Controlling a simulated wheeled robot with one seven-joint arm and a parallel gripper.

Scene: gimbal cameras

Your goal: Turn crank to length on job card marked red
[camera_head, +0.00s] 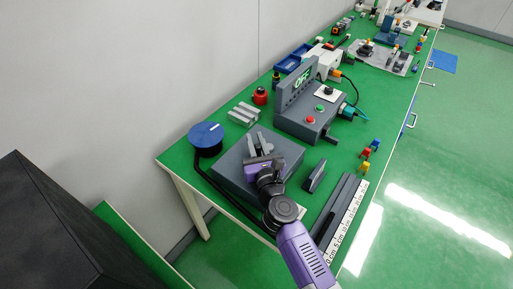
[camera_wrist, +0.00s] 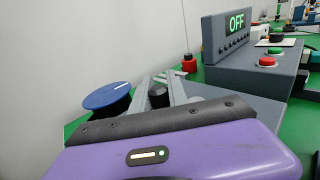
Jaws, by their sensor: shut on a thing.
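My gripper (camera_head: 260,145) is over the dark grey box (camera_head: 228,178) near the front of the green bench. In the wrist view its two grey fingers (camera_wrist: 158,92) are closed around a black knob (camera_wrist: 157,97), which looks like the crank's handle. The rest of the crank is hidden by my gripper. A blue reel (camera_head: 206,136) stands at the box's left, with a white line on its top. A black strip runs from it along the box's front towards a white scale marked in cm (camera_head: 347,222). I cannot make out a red-marked job card.
A grey console (camera_head: 305,112) with a display reading OFF and red and green buttons stands behind the box. Grey blocks (camera_head: 243,114), a red weight-like object (camera_head: 260,96) and small coloured pieces (camera_head: 368,150) stand nearby. A wall runs along the left.

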